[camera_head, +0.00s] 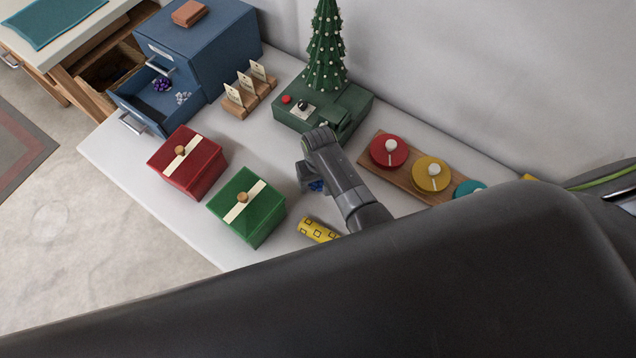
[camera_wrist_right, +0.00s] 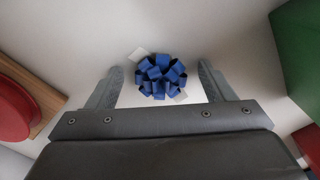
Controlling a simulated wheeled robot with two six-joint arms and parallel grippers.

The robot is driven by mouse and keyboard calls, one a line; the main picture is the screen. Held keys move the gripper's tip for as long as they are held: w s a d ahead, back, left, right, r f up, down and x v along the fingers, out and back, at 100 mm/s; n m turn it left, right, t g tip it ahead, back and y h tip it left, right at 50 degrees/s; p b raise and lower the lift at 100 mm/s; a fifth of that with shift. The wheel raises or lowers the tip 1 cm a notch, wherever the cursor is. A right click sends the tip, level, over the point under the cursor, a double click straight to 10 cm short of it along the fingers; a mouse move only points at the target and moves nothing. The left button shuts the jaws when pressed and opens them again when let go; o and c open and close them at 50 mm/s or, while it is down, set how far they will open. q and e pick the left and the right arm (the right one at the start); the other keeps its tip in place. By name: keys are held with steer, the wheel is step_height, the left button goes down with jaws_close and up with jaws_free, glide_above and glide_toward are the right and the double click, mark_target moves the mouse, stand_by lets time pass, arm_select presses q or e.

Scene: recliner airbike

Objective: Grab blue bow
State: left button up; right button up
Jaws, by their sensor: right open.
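The blue bow (camera_wrist_right: 161,76) lies on the white table, between the fingers of my right gripper (camera_wrist_right: 161,85) in the right wrist view. A gap shows on each side of it, and the fingers are open. In the head view only a small part of the blue bow (camera_head: 316,186) shows beside my right gripper (camera_head: 309,180), which hides the rest. My left gripper is not in view.
Red box (camera_head: 188,163) and green box (camera_head: 246,207) stand to the left. A yellow cylinder (camera_head: 317,230) lies near the front. A green tree base (camera_head: 350,110) is behind; a wooden board (camera_head: 408,186) with coloured knobs is right. A blue cabinet (camera_head: 205,50) has an open drawer.

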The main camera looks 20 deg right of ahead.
steer(key=c, duration=1.1)
steer(key=shift+o, duration=0.2)
steer(key=shift+r, duration=0.15)
